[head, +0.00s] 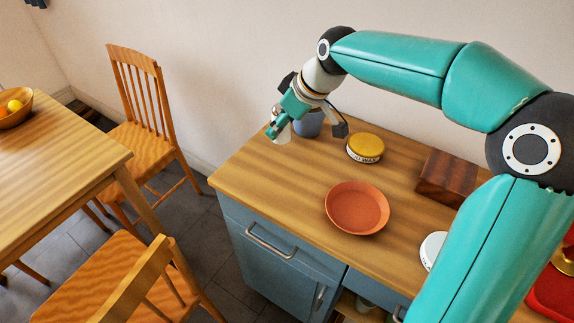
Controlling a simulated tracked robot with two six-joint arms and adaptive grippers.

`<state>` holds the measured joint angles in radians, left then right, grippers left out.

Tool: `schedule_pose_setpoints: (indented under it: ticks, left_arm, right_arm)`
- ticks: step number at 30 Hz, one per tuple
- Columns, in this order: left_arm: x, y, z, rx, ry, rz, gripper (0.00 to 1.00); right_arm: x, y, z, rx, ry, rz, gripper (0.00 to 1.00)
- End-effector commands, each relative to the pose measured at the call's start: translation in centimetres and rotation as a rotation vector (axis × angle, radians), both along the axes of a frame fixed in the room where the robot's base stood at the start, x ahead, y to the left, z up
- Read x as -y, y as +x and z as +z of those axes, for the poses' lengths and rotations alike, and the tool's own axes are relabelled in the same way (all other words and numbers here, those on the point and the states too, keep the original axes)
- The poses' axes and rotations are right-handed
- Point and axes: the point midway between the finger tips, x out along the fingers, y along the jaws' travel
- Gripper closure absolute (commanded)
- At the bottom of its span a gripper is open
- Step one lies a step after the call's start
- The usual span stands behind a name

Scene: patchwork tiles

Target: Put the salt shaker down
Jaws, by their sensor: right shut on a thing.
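My right gripper (279,126) is at the far left end of the wooden counter (290,185), its arm reaching across from the right. It is shut on the salt shaker (283,138), a small pale, whitish object that shows just below the fingers. The fingers hide most of the shaker. It appears near the counter's back left edge; I cannot tell whether its base touches the counter top. My left gripper is not in view.
A blue-grey cup (309,125) stands close behind the gripper. A yellow-lidded tin (365,147), an orange plate (357,208), a dark wooden block (447,177) and a white round-topped item (433,249) are on the counter. The counter's front left is clear. A table (60,165) and chairs stand left.

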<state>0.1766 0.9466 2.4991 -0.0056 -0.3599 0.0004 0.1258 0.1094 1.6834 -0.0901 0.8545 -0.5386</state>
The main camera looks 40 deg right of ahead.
Motion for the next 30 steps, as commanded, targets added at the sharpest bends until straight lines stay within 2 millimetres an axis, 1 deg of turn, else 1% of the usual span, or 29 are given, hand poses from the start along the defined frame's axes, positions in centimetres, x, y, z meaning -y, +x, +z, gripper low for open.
schedule_pose_setpoints:
  ticks: [1, 3, 6, 9, 17, 21, 24, 30]
  left_arm:
    - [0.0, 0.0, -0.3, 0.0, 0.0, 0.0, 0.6]
    - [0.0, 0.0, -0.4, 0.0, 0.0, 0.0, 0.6]
    - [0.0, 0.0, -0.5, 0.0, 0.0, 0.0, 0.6]
    - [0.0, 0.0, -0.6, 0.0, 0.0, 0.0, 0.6]
    - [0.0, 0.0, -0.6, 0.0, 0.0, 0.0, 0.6]
    - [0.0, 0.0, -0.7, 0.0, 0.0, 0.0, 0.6]
    - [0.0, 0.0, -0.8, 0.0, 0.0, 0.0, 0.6]
    - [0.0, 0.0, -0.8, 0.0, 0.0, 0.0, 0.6]
  right_arm:
    - [0.1, -0.2, -1.7, -0.006, 0.001, -0.002, 0.93]
    - [0.1, -0.1, -3.5, -0.006, 0.002, -0.003, 0.93]
    - [0.1, -0.1, -5.8, -0.005, 0.001, -0.003, 0.93]
    - [0.1, -0.2, -7.4, -0.004, 0.001, -0.003, 0.93]
    - [0.1, -0.1, -9.3, -0.002, 0.001, -0.003, 0.93]
    - [0.2, -0.1, -11.4, -0.003, 0.002, -0.004, 0.93]
    - [0.2, -0.1, -12.5, -0.001, 0.001, -0.003, 0.93]
    - [0.2, -0.1, -12.7, 0.001, 0.0, -0.004, 0.93]
